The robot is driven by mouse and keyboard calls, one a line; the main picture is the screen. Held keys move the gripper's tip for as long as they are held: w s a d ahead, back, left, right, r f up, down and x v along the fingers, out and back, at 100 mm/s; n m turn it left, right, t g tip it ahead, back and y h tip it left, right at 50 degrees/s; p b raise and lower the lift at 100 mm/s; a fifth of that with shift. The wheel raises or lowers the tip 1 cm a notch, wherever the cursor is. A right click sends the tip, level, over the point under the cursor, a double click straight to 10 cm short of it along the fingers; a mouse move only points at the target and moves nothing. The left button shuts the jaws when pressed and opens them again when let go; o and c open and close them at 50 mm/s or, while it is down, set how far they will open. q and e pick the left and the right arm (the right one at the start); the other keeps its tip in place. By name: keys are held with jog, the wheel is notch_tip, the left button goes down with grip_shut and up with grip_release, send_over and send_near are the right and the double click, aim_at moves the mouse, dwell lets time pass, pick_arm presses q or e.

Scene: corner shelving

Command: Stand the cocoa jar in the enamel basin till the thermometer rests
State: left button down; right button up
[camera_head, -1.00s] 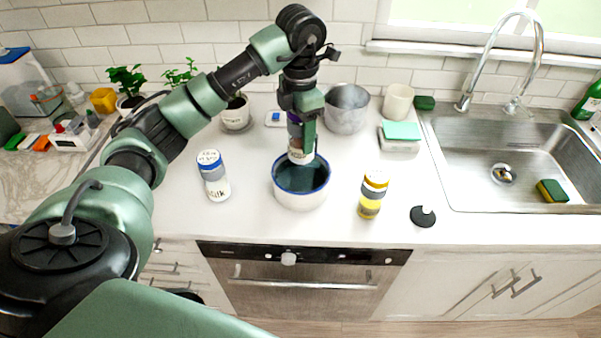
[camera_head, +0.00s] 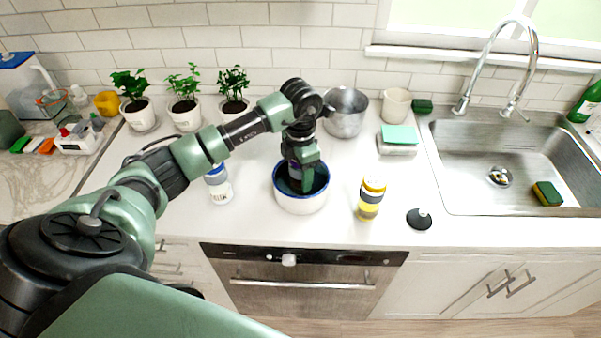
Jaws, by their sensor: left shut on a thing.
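The enamel basin (camera_head: 299,203), white with a blue rim, stands on the counter in front of the backsplash, above the oven. My left gripper (camera_head: 304,184) points down into it and is shut on the cocoa jar (camera_head: 293,171). Only a dark purple strip of the jar shows; the gripper and the basin wall hide the rest. I cannot tell whether the jar touches the basin's floor. I cannot pick out a thermometer for certain. My right gripper is out of view.
A milk jar (camera_head: 219,186) stands left of the basin, a yellow-banded jar (camera_head: 370,200) right of it. A black disc with a pale knob (camera_head: 419,219) lies nearer the sink (camera_head: 480,190). A metal pot (camera_head: 345,112) and potted plants (camera_head: 185,110) stand behind.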

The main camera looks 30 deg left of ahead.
pick_arm(q)
jog(key=c, duration=0.6)
grip_release()
jog(key=shift+f, duration=0.1)
jog(key=shift+o, duration=0.2)
jog(key=shift+r, duration=0.35)
notch_tip(320, 180, up, 11)
jog(key=b, duration=0.3)
jog(key=shift+b, duration=0.35)
jog(key=shift+r, duration=0.35)
